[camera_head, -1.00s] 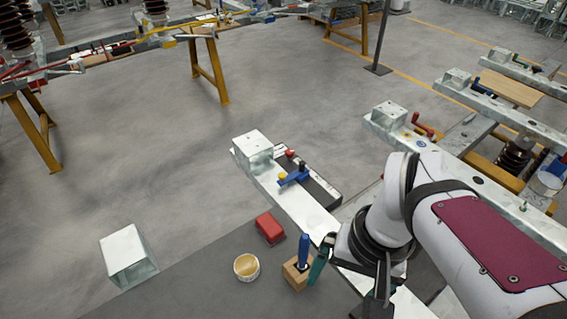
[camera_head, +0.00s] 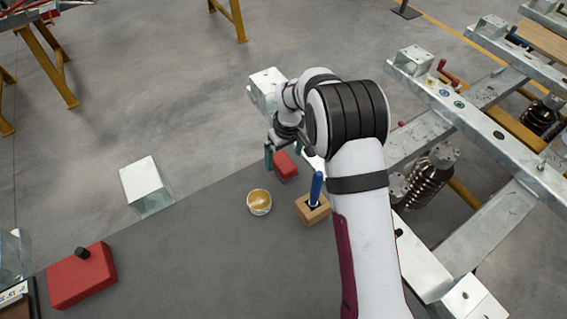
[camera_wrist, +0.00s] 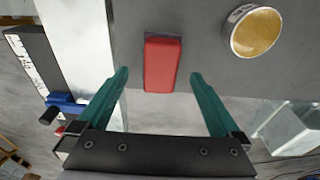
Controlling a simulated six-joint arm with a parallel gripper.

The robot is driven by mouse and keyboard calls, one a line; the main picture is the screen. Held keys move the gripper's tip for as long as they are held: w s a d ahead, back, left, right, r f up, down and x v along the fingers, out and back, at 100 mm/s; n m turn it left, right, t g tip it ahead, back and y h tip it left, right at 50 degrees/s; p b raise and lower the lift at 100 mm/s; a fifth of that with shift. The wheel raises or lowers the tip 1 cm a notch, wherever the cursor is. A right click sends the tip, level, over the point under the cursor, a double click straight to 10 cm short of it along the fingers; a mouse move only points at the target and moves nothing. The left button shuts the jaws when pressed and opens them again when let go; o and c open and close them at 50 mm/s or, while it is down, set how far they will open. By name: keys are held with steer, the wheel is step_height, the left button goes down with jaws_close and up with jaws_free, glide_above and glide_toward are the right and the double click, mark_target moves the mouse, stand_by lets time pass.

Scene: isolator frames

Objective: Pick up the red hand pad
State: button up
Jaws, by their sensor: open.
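The red hand pad (camera_head: 286,166) is a small red block on the dark grey mat, near its far edge. In the wrist view the pad (camera_wrist: 162,63) lies lengthwise, centred between and slightly beyond my teal fingertips. My gripper (camera_wrist: 160,75) is open and empty, pointing down above the pad, with a clear gap on both sides of it. In the head view my gripper (camera_head: 283,154) hangs at the pad, and my arm hides part of the area behind it. The height left between fingertips and pad is hard to tell.
A round tin with yellowish contents (camera_head: 259,202) and a wooden block (camera_head: 309,212) holding a blue-handled tool (camera_head: 316,188) stand close by. A larger red box with a black knob (camera_head: 82,277) is at lower left. A metal beam (camera_wrist: 78,45) runs beside the pad.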

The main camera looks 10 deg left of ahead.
mark_target(283, 161)
step_height(283, 161, down, 4)
steer(key=shift+w+a+r, duration=0.1)
steer(key=shift+a, duration=0.05)
steer(key=c, duration=1.4)
